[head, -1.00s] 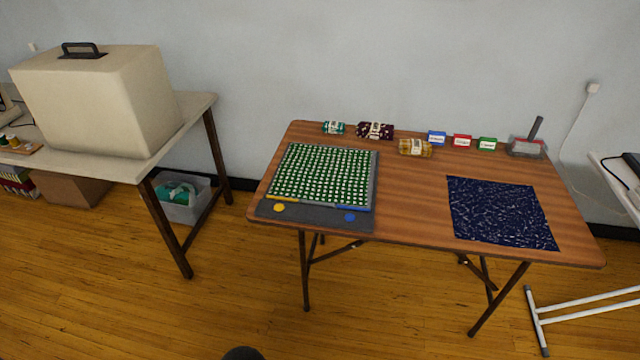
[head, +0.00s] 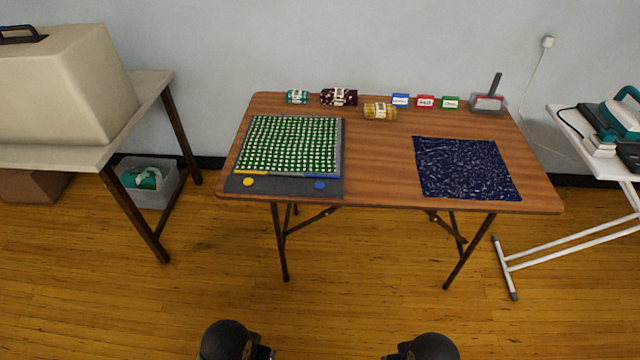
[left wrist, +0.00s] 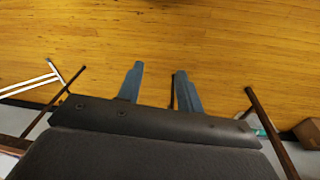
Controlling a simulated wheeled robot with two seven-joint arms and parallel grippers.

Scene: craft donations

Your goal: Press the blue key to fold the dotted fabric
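The dotted fabric (head: 288,144), green with white dots, lies flat on a grey folding board (head: 285,186) at the left of the wooden table. The blue key (head: 320,185) is a round button at the board's front right. A yellow key (head: 248,182) is at its front left. In the left wrist view my left gripper (left wrist: 159,68) shows two blue fingers apart with nothing between them, over bare floor. It is away from the board. My right gripper is not in view; only dark parts of my arms show at the bottom of the head view.
A navy patterned cloth (head: 465,168) lies flat at the table's right. Fabric rolls, such as a yellow one (head: 380,111), small coloured boxes and a grey bin (head: 488,103) line the back. The table's middle is clear. A white ironing board (head: 590,140) stands at right.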

